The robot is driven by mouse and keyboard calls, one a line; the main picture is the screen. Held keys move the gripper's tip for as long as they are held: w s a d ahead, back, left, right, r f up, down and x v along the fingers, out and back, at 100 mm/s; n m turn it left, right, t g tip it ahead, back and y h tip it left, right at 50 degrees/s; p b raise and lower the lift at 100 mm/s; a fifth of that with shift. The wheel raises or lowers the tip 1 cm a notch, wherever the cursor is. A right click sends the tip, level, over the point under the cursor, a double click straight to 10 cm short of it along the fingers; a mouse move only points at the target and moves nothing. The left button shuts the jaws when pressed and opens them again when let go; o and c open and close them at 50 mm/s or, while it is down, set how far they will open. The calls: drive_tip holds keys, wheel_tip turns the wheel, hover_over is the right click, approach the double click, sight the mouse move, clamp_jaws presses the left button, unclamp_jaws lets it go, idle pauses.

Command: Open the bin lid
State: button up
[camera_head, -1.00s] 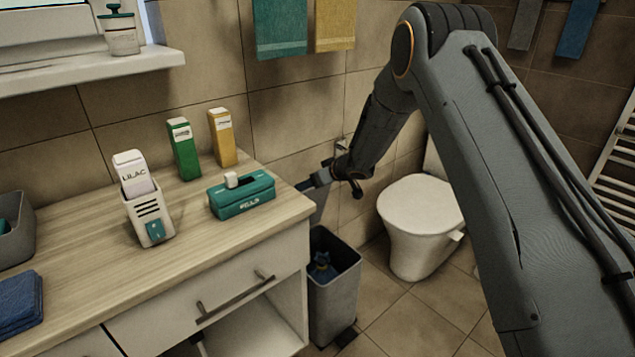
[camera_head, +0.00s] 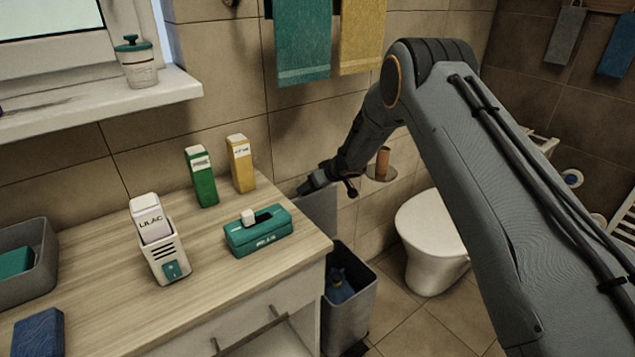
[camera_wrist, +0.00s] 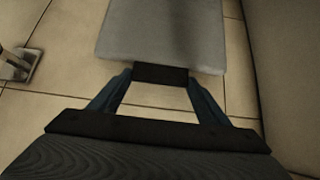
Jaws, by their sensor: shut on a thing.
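The grey bin (camera_head: 350,310) stands on the floor against the end of the counter, with a blue thing (camera_head: 340,287) inside it. Its grey lid (camera_head: 320,208) is raised nearly upright at the back of the bin, so the mouth is uncovered. My gripper (camera_head: 306,188) is at the lid's top edge. In the wrist view the two blue fingers (camera_wrist: 160,88) are closed in on a dark piece at the edge of the grey lid panel (camera_wrist: 165,38). The exact contact at the fingertips is partly hidden.
The wooden counter (camera_head: 100,285) is left of the bin and carries a teal tissue box (camera_head: 258,232), a white LILAC dispenser (camera_head: 158,240), and green and yellow cartons. A toilet (camera_head: 430,240) stands right of the bin. Towels (camera_head: 303,40) hang above. Floor tiles in front are clear.

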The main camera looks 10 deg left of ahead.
drive_tip(key=shift+w+a+r, duration=0.2)
drive_tip(key=shift+a+r, duration=0.15)
drive_tip(key=shift+r, duration=0.05)
drive_tip(key=o, duration=1.4)
drive_tip(key=shift+o, duration=0.6)
drive_tip(key=shift+s+f, duration=0.1)
drive_tip(key=shift+f, duration=0.05)
drive_tip(key=shift+d, duration=0.1)
drive_tip(key=shift+s+d, duration=0.15)
drive_tip(key=v, duration=0.7)
drive_tip(key=shift+r, duration=0.3)
drive_tip(key=shift+s, duration=0.1)
